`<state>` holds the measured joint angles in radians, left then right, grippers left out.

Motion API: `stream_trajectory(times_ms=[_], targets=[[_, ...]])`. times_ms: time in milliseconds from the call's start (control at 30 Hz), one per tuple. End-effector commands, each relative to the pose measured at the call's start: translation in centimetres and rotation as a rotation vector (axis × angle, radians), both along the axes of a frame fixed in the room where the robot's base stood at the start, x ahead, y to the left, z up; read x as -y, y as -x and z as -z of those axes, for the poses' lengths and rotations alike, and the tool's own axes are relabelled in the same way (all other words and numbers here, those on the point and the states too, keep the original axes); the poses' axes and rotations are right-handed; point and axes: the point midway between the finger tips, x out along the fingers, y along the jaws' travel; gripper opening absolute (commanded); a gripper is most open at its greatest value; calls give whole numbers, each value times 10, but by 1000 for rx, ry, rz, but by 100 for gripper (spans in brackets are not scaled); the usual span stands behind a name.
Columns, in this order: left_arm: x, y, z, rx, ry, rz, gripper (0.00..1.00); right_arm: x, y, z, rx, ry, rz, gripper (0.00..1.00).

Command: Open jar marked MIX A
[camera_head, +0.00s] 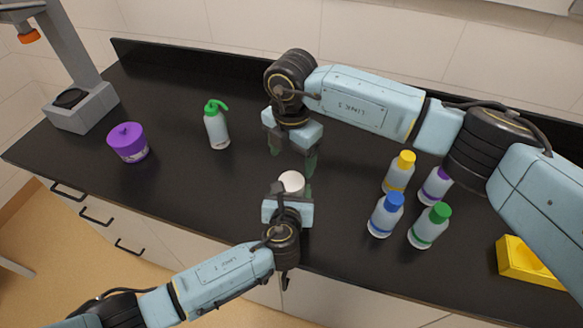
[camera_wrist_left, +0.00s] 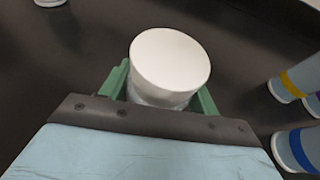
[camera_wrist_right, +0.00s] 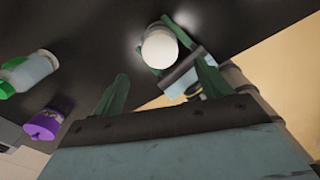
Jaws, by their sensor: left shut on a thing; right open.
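A jar with a white lid (camera_head: 291,181) stands on the black bench at the front middle; its label is hidden, so I cannot read MIX A. In the left wrist view the white lid (camera_wrist_left: 170,62) is on top and the jar body (camera_wrist_left: 155,97) sits between the green fingers. My left gripper (camera_head: 290,192) is shut on the jar body from the front. My right gripper (camera_head: 291,165) is open and empty, pointing down above the bench just behind the jar. The right wrist view shows the white lid (camera_wrist_right: 160,48) beyond the open fingers (camera_wrist_right: 160,88), apart from them.
Several bottles stand right of the jar, with yellow (camera_head: 405,160), blue (camera_head: 392,201), green (camera_head: 438,212) and purple caps. A yellow block (camera_head: 527,262) lies far right. A green-topped wash bottle (camera_head: 216,126), a purple container (camera_head: 128,142) and a grey apparatus (camera_head: 80,108) stand left.

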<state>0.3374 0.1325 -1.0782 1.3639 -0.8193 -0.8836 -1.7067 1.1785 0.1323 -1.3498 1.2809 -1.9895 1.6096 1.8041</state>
Motion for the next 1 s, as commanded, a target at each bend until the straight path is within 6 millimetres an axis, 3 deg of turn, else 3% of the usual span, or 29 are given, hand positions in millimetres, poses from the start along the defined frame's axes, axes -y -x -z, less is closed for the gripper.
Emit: stream_trajectory(times_ms=[500,900,1000], targets=[[0,0,0,0,0,0,0,0,0,69,-2,1,1,77],[0,0,0,0,0,0,0,0,0,77,1,1,0,77],[0,0,0,0,0,0,0,0,0,77,1,1,0,64]])
